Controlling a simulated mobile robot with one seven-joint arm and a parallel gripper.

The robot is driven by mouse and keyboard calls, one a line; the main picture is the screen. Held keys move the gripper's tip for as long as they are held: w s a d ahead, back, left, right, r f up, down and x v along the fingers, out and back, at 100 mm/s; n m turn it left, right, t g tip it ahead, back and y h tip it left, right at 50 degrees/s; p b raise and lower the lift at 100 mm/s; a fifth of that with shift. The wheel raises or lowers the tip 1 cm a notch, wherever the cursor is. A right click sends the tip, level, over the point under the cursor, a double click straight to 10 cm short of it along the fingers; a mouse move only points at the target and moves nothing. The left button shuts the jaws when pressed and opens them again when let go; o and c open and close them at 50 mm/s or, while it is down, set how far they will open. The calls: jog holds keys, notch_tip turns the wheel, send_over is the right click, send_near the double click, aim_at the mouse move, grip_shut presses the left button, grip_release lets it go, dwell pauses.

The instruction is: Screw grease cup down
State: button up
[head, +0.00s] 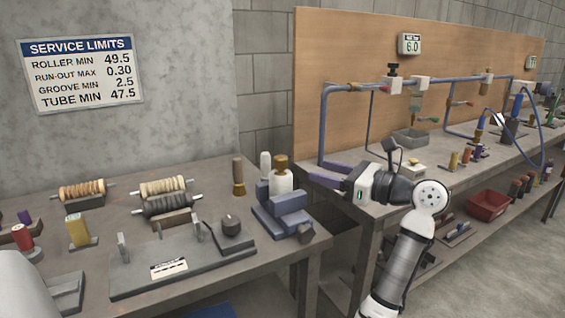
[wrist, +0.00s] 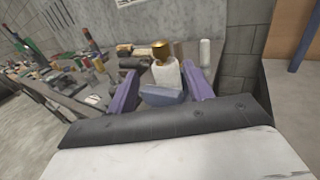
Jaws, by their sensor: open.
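A brass-coloured cap (head: 280,161) tops a white rounded body (head: 281,181) on a blue-grey block (head: 284,211) near the right end of the left bench. I take this cap to be the grease cup; its thread is not visible. In the wrist view the brass cap (wrist: 161,50) and white body (wrist: 165,75) appear upright between the two purple fingers, beyond their tips. My gripper (head: 313,173) is open and empty, to the right of the cup, fingers pointing left toward it. It also shows in the wrist view (wrist: 160,70).
A small white cylinder (head: 265,163) and a wooden-handled tool (head: 238,176) stand close behind and left of the cup. A grey fixture (head: 175,262) with a dark knob lies in front left. The right bench carries blue pipework (head: 323,125) behind my arm.

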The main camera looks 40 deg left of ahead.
aim_at(281, 156)
jog(key=a, duration=0.8)
jog(key=s+a+p, duration=0.1)
jog(key=a, duration=0.3)
jog(key=c, duration=1)
jog(key=shift+o, duration=0.2)
jog(key=shift+s+m+t+p, duration=0.1)
jog(key=shift+m+t+p, duration=0.25)
jog(key=shift+p, duration=0.2)
